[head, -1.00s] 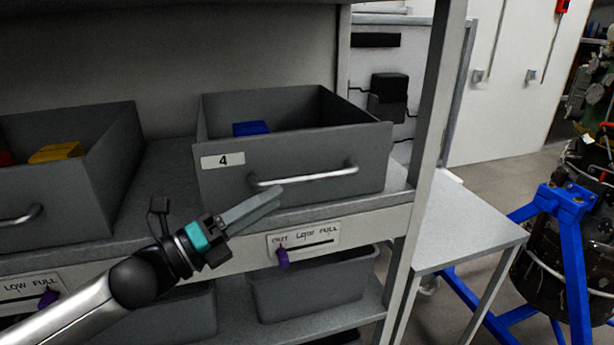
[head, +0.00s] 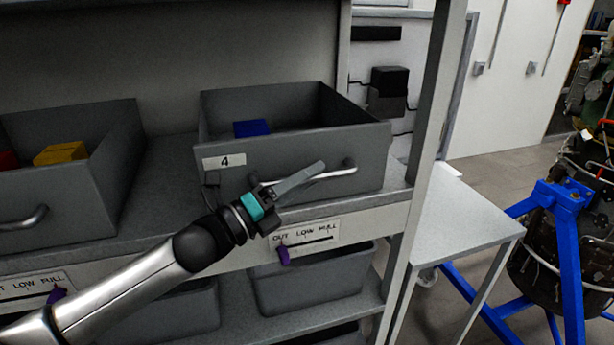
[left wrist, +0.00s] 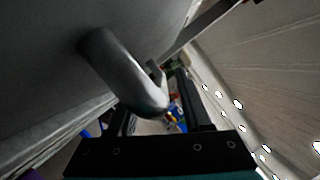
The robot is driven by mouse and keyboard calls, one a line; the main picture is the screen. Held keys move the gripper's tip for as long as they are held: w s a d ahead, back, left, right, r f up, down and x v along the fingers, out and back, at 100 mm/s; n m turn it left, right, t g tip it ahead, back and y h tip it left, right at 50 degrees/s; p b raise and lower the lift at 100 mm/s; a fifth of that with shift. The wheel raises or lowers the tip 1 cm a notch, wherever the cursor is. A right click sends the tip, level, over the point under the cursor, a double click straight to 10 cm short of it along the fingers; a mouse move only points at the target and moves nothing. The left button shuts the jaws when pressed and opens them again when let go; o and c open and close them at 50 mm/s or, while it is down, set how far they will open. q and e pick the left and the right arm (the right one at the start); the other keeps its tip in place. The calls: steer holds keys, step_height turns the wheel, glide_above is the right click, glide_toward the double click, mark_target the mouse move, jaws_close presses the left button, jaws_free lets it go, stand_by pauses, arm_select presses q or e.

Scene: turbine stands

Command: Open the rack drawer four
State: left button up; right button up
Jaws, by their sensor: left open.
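Drawer four (head: 290,152) is a grey open-topped bin on the rack shelf, with a "4" label and a blue block (head: 251,128) inside. Its silver bar handle (head: 338,172) crosses the front face. My left gripper (head: 303,178) is open in front of the handle, its fingers overlapping the bar in the head view. In the left wrist view the handle (left wrist: 125,75) reaches down between the two open fingers (left wrist: 160,120). I cannot tell whether they touch it. My right gripper is in neither view.
Another grey drawer (head: 70,185) with a yellow block (head: 60,153) stands at the left. A shelf post (head: 432,130) and a small grey table (head: 465,225) are at the right. A blue stand (head: 568,230) holds machinery beyond.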

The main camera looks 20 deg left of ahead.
arm_select(q)
jaws_close()
stand_by(0.4)
stand_by(1.1)
